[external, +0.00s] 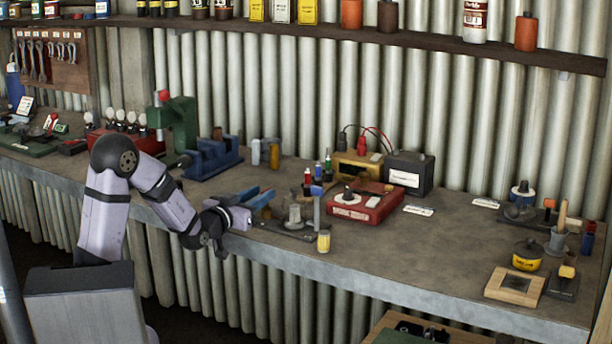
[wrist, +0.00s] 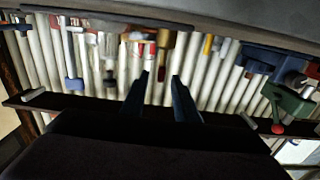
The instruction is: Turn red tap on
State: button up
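My gripper (external: 264,190) is low over the front of the bench, left of its middle. Its two blue fingers stand apart with nothing between them, and they also show in the wrist view (wrist: 161,85). No part is plainly a red tap. The nearest likeness is a small upright piece with a red top (external: 307,176), among similar blue-topped and green-topped pieces, to the right of and apart from my gripper. Its detail is too small to make out. The wrist view is dark and upside down, and I cannot pick out that piece there.
A red box (external: 366,207) with a black knob and a yellow unit (external: 357,166) stand right of the fingers. A blue vise (external: 209,160) and a green press (external: 180,122) with a red ball stand to the left. The bench's right-middle is clear.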

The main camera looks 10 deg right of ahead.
jog(key=shift+p+x, duration=0.65)
jog(key=shift+x, duration=3.05)
grip_shut()
